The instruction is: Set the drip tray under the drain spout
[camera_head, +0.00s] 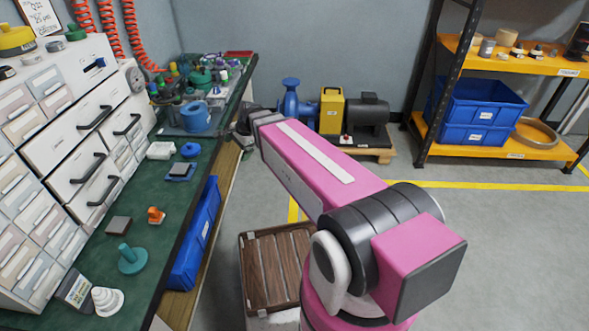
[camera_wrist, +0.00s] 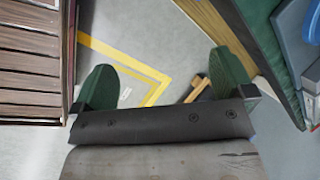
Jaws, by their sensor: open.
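No drip tray or drain spout can be named for certain. A flat blue-grey tray (camera_head: 172,131) lies on the bench, with a blue can-like vessel (camera_head: 196,117) on it. A small dark-blue flat piece (camera_head: 180,172) with a blue knob lies nearer on the bench.
Drawer cabinets (camera_head: 70,140) line the left. A blue pump (camera_head: 291,100) stands at the back, and a shelf rack (camera_head: 500,155) holds blue bins. The right floor is clear.

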